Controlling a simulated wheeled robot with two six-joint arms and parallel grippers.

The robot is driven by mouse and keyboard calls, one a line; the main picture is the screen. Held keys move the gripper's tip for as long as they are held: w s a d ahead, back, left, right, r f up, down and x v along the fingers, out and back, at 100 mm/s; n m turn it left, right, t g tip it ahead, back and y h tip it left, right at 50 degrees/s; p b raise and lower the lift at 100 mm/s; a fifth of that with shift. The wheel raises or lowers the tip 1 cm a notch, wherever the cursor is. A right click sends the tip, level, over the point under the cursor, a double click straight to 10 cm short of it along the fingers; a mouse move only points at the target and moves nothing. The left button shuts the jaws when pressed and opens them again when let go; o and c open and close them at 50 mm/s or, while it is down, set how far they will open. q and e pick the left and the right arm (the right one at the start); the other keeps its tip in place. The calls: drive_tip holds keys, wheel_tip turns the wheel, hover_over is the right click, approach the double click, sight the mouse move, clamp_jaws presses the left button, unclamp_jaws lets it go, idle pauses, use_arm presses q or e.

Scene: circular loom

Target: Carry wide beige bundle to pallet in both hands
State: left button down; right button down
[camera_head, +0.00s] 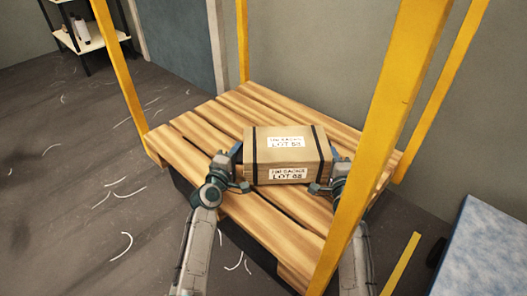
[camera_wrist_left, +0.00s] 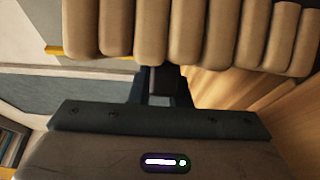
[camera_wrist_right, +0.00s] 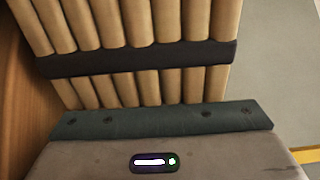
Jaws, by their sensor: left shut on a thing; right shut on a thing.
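The wide beige bundle (camera_head: 288,156) has two black straps and white labels reading LOT 68. It is over the middle of the wooden pallet (camera_head: 215,116) in the head view; I cannot tell whether it touches the slats. My left gripper (camera_head: 238,164) is shut on the bundle's left end. My right gripper (camera_head: 333,172) is shut on its right end. In the left wrist view the bundle's beige folds (camera_wrist_left: 190,30) fill the top. In the right wrist view similar folds (camera_wrist_right: 140,30) show with a black strap (camera_wrist_right: 140,58) across them. The fingertips are mostly hidden.
Yellow posts stand at the pallet's corners; the near right post (camera_head: 375,130) rises close to my right arm. Bare slats lie around the bundle. A shelf (camera_head: 85,35) stands at the back left. A blue-topped surface (camera_head: 485,250) is at the lower right. White scraps litter the floor.

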use_arm(q)
drive_tip(key=shift+f+b, duration=0.75)
use_arm(e)
drive_tip(key=shift+f, duration=0.75)
use_arm(q)
drive_tip(key=c, duration=1.7)
unclamp_jaws()
drive_tip(key=shift+f, duration=0.15)
use_arm(e)
drive_tip(key=c, duration=1.7)
unclamp_jaws()
drive_tip(key=shift+f, duration=0.1)
use_arm(q)
drive_tip(key=o, duration=0.3)
use_arm(e)
drive_tip(key=o, duration=0.3)
use_arm(q)
drive_tip(key=shift+o, duration=0.2)
use_arm(e)
drive_tip(key=shift+o, duration=0.2)
